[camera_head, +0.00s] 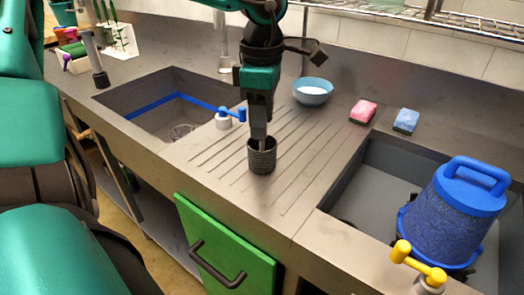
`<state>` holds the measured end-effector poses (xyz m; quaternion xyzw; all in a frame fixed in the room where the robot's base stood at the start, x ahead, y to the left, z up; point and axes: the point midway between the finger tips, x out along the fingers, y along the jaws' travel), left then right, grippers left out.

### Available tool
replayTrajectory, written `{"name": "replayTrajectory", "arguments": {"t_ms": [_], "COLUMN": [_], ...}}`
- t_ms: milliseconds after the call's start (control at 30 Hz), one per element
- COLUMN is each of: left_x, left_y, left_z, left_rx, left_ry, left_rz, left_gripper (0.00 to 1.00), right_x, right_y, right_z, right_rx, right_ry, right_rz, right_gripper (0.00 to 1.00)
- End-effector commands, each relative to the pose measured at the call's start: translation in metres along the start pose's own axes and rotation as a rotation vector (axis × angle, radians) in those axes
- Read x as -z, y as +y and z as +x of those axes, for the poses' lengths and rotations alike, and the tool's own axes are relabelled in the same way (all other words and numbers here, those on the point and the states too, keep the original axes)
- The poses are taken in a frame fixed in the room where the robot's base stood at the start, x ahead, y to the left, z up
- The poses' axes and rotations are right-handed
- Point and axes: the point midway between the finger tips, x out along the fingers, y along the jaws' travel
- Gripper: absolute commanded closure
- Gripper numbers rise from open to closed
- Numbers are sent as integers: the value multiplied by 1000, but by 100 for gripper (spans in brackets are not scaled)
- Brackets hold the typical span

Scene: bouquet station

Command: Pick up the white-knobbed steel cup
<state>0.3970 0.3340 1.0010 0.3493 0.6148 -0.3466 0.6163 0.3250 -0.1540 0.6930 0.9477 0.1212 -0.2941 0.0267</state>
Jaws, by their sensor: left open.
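A dark grey steel cup (262,158) with a finely dotted surface stands upright on the grooved drainboard between the two sinks. I cannot make out white knobs on it. My left gripper (258,134) points straight down at the cup from above and is open. Its fingertips are at the cup's rim and overlap the mouth in the picture; I cannot tell how far they reach inside or whether they touch the wall. My right gripper is not in view.
A blue bowl (313,91) stands behind the cup. A blue-handled tap (224,121) is close on the left. Pink (363,110) and blue (406,120) sponges lie at the back right. A blue canister (448,217) fills much of the right sink, near a yellow tap (420,262).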

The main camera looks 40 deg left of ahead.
Motion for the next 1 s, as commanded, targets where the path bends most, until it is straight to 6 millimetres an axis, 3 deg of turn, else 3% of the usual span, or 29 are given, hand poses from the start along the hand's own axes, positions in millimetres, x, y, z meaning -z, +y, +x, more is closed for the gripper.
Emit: {"name": "replayTrajectory", "arguments": {"t_ms": [100, 367, 900, 1000], "left_x": [0, 0, 0, 0], "left_y": [0, 0, 0, 0], "left_z": [13, 16, 15, 15], "left_rx": [0, -1, -1, -1], "left_ry": [0, 0, 0, 0], "left_rz": [0, -1, 0, 0], "left_gripper": [49, 49, 100, 100], "right_x": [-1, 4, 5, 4], "right_y": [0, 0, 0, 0], "right_z": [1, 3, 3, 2], "right_rx": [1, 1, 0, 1], "right_ry": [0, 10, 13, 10], "right_rz": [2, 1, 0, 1], "right_gripper": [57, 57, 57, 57]}}
